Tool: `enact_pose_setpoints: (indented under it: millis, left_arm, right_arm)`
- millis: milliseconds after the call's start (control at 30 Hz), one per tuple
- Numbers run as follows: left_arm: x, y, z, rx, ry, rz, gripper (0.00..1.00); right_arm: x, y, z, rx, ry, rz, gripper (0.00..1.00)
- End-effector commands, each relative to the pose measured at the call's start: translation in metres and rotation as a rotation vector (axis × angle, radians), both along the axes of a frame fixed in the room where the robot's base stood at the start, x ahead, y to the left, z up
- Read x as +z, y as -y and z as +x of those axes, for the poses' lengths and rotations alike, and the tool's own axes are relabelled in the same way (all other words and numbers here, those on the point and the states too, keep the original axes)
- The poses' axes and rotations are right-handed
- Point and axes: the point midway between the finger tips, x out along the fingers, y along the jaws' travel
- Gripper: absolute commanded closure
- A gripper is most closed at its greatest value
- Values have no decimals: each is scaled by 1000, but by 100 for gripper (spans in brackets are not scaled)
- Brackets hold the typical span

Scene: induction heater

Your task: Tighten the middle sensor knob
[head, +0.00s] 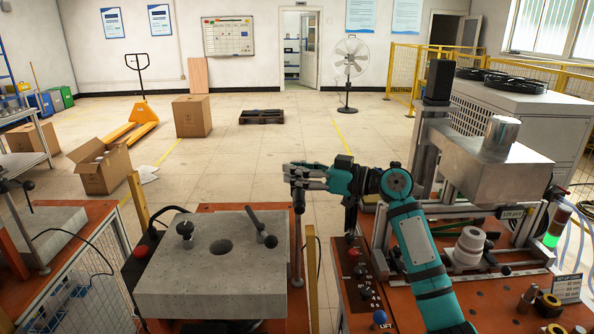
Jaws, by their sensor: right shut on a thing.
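The middle sensor post (298,245) is a thin dark vertical rod at the right edge of the middle station's grey block. Its top end, where I take the sensor knob to be, is mostly hidden by my right gripper (296,179). My right gripper reaches in from the right with its grey fingers pointing left. It is shut on the knob at the top of this post. The exact contact is too small to see clearly. My left gripper is not in view.
The middle grey block (215,290) carries a black knob (185,229) and a tilted black handle (262,228). A red button (141,252) stands at its left. The right station has a metal column (432,120) and a control panel (358,285). Open floor lies beyond.

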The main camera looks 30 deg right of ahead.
Motion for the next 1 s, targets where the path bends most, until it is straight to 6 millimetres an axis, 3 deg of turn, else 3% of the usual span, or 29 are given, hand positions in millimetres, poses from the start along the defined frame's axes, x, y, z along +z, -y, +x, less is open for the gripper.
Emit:
enact_pose_setpoints:
  millis: [267, 533, 1000]
  left_arm:
    - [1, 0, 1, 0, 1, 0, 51]
    - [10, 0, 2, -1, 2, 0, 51]
    - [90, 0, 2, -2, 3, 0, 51]
  right_arm:
    - [0, 0, -1, -35, 0, -1, 100]
    - [2, -1, -1, -189, 1, -5, 100]
    - [7, -3, -1, -572, -4, 7, 100]
